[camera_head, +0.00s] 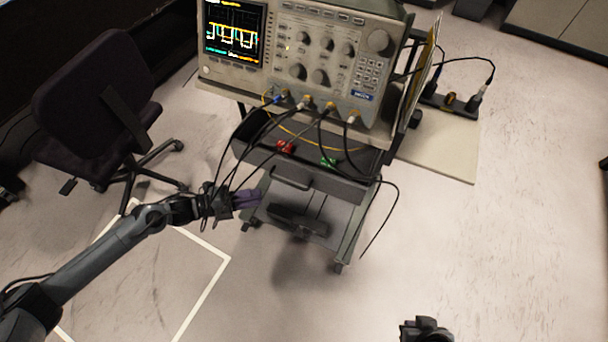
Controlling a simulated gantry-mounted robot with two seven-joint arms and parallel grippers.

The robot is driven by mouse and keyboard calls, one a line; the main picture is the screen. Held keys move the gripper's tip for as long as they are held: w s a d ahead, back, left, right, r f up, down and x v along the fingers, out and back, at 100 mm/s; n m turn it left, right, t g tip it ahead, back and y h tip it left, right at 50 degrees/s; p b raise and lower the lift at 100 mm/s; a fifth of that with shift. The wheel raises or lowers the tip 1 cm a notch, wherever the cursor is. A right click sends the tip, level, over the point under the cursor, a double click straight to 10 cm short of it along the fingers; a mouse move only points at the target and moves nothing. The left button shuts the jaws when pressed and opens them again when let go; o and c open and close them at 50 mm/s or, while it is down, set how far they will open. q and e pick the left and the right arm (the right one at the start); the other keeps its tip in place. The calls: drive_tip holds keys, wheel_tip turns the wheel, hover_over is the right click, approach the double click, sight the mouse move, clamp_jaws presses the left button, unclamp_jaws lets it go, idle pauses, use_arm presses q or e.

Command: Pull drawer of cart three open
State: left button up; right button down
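The cart (357,228) stands in the middle of the view, with an oscilloscope (300,55) on its top. Its grey drawer (335,184) sits below the top, with a dark handle (291,180) on the front. The drawer front stands forward of the cart top, and red and green clips lie at its upper part. My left gripper (248,199) is at the left of the cart, below and left of the handle and apart from it. Purple fingertips show, but the gap between them is unclear. At the bottom right, part of my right arm (426,330) shows; its fingers are not visible.
Black cables hang from the oscilloscope over the drawer front, some near my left gripper. A black office chair (95,95) stands at the left. A power strip (450,101) lies behind the cart at the right. The floor at the right is clear.

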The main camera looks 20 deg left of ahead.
sight(288, 183)
use_arm(q)
drive_tip(key=shift+w+d+r+b, duration=0.15)
drive_tip(key=shift+w+d+b, duration=0.55)
drive_tip(key=shift+w+d, duration=0.6)
drive_tip(key=shift+w+d+r+b, duration=0.1)
drive_tip(key=shift+w+d+b, duration=0.75)
drive_tip(key=shift+d, duration=0.8)
drive_tip(key=shift+w+d+r+b, duration=0.15)
drive_tip(key=shift+w+d+b, duration=0.4)
drive_tip(key=shift+w+d, duration=0.85)
drive_tip(key=shift+s, duration=0.1)
drive_tip(key=shift+c, duration=0.2)
clamp_jaws()
